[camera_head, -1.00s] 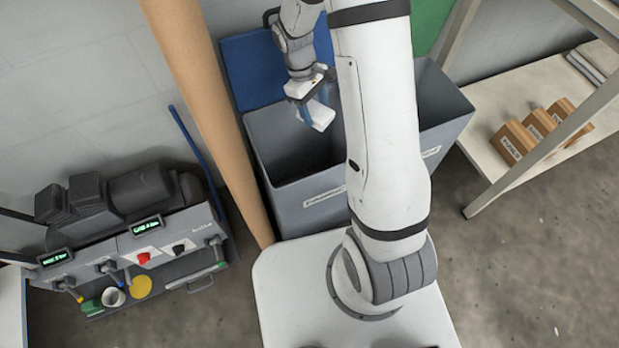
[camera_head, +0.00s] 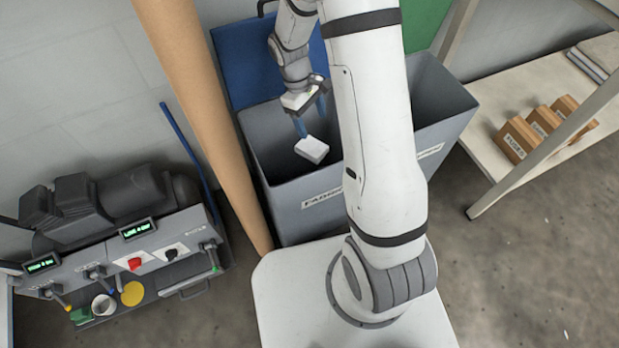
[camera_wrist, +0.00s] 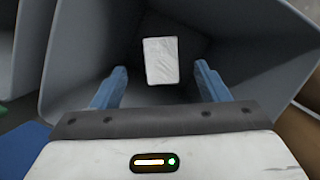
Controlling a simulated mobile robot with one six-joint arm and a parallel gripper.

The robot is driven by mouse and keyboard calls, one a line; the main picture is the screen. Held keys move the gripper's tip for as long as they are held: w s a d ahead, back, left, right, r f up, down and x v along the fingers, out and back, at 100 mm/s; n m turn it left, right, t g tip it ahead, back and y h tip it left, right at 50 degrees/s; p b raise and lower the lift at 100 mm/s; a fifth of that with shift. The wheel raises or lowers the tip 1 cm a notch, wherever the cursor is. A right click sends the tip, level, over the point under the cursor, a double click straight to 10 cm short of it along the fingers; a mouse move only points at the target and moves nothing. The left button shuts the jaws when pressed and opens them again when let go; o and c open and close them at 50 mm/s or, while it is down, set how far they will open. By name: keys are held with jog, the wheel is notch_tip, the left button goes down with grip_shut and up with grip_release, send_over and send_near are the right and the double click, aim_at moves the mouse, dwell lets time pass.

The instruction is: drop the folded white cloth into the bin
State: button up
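The folded white cloth (camera_head: 312,150) is a small flat block below my gripper (camera_head: 311,118), inside the mouth of the left grey bin (camera_head: 300,222). In the wrist view the cloth (camera_wrist: 161,60) shows beyond the blue fingertips against the dark bin interior, with a gap on both sides. My gripper (camera_wrist: 162,72) is open above the bin, and neither finger touches the cloth. The cloth appears to be in the air; I cannot tell its height above the bin floor. The bin's front carries a partly hidden label. My arm hides part of its right side.
A second grey bin opening (camera_head: 437,95) lies right of my arm. A brown column (camera_head: 200,110) stands close to the bin's left. A control console (camera_head: 120,240) is at the left. A shelf (camera_head: 500,110) with small brown boxes (camera_head: 515,140) is at the right.

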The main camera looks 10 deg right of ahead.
jog(key=shift+o, duration=1.2)
notch_tip(320, 180, up, 10)
jog(key=p, duration=0.3)
jog(key=shift+p, duration=0.3)
